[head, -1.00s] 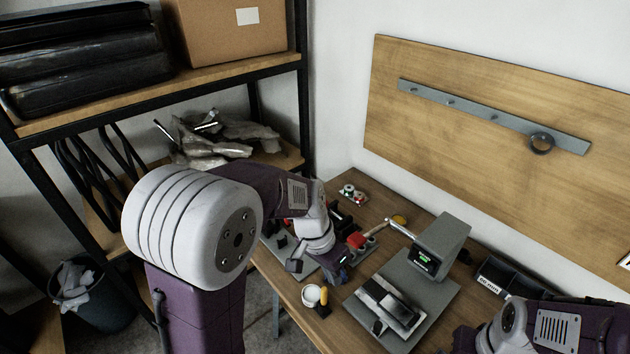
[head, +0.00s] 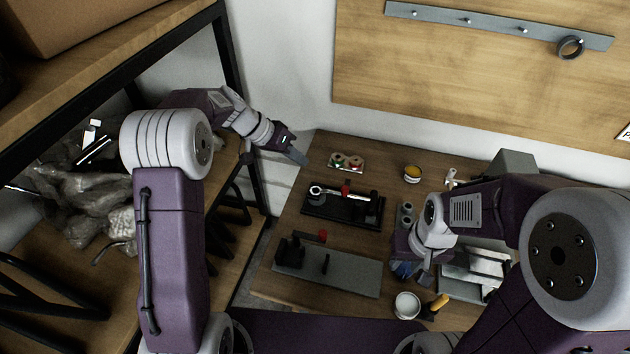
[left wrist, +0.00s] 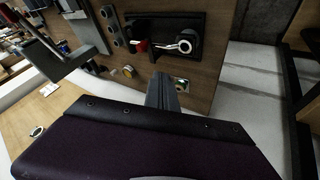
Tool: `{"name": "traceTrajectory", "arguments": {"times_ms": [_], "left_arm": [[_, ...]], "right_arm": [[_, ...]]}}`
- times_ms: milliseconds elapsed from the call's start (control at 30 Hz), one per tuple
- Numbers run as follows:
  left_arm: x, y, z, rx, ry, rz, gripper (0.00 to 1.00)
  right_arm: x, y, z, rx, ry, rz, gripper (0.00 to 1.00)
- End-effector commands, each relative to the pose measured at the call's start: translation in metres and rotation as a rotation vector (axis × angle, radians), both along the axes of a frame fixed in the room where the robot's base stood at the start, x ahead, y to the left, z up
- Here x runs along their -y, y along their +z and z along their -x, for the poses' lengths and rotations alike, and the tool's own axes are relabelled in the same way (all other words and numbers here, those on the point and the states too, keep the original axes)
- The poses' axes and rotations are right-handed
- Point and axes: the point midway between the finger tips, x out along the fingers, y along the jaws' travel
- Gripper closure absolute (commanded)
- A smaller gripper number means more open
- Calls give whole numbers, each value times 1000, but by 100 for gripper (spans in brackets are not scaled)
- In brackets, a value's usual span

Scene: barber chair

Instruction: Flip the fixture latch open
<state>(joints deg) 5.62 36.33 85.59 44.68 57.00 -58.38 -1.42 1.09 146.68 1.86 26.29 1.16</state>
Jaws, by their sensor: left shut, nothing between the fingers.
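A black fixture (head: 342,207) lies on the bench with a silver ring-ended part (head: 322,190) across it and a small red piece (head: 346,190) at its middle. It also shows at the top of the left wrist view (left wrist: 196,22). Nearer, a grey plate (head: 345,275) carries black blocks and a red-ended lever (head: 321,236). I cannot tell which red piece is the latch. My left gripper (head: 298,156) is shut and empty near the bench's back left corner, apart from both fixtures. My right gripper (head: 403,269) is right of the grey plate; its fingers are partly hidden.
A white cup (head: 407,305) and a yellow-handled tool (head: 438,302) stand at the front. A small tray of reels (head: 346,161) and a yellow-topped pot (head: 412,174) are at the back. A shelf (head: 105,50) stands left. A grey device (head: 513,163) is partly behind my right arm.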

Motion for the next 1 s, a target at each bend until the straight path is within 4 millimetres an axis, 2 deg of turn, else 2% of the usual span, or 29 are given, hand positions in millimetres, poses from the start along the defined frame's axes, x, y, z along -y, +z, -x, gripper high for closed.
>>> {"name": "traceTrajectory", "arguments": {"times_ms": [33,100,567,667,1000], "left_arm": [[-2,-12,1,-14,6,1,100],[-4,-20,2,-26,9,2,100],[-2,-26,1,-29,13,1,100],[7,-38,-1,-31,11,2,100],[50,-96,-15,-30,10,1,100]], "right_arm": [[0,-6,0,0,0,0,65],[0,-9,0,0,0,0,65],[0,-8,0,0,0,0,65],[0,-6,0,0,0,0,65],[0,2,0,0,0,0,65]]}}
